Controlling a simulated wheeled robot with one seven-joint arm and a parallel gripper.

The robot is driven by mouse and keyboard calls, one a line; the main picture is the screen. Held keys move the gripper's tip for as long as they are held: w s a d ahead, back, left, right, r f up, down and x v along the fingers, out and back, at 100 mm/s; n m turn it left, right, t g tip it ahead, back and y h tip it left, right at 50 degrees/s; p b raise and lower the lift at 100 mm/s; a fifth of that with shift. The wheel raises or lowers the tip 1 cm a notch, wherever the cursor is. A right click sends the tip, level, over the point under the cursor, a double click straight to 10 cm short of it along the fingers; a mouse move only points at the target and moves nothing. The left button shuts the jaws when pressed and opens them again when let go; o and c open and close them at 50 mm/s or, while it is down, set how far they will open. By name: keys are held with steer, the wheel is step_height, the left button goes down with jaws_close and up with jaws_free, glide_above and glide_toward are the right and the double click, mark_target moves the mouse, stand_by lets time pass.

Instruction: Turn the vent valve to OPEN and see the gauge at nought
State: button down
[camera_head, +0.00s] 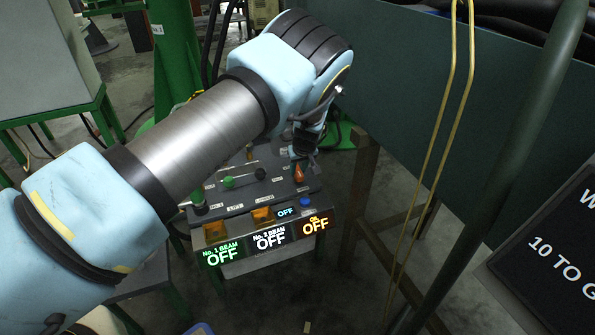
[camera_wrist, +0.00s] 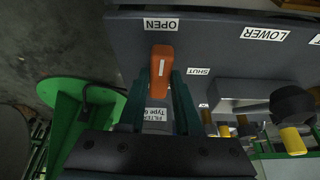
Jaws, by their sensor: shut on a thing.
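The orange valve lever (camera_wrist: 162,60) stands between the two teal fingers of my gripper (camera_wrist: 165,80) in the wrist view. My gripper is shut on this lever. The lever's far end lies close to the OPEN label (camera_wrist: 160,25), which reads upside down. The SHUT label (camera_wrist: 198,72) is to the right of the lever. In the head view the orange lever (camera_head: 298,173) shows at the right of the control panel (camera_head: 235,200), just below my wrist. No gauge can be made out in either view.
Lit signs reading OFF (camera_head: 270,238) line the panel's front. A green knob (camera_head: 229,182) and a black knob (camera_head: 260,174) stand left of the lever. In the wrist view a black-knobbed control (camera_wrist: 292,104) and yellow parts are at right. A dark green panel (camera_head: 420,90) stands to the right.

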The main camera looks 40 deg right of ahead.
steer(key=shift+d+n, duration=0.1)
steer(key=shift+n, duration=0.5)
steer(key=c, duration=0.6)
jaws_free()
steer(key=p+v, duration=0.1)
steer(key=v, duration=0.9)
steer(key=shift+s+r, duration=0.2)
steer(key=shift+r, duration=0.15)
steer(key=shift+d, duration=0.1)
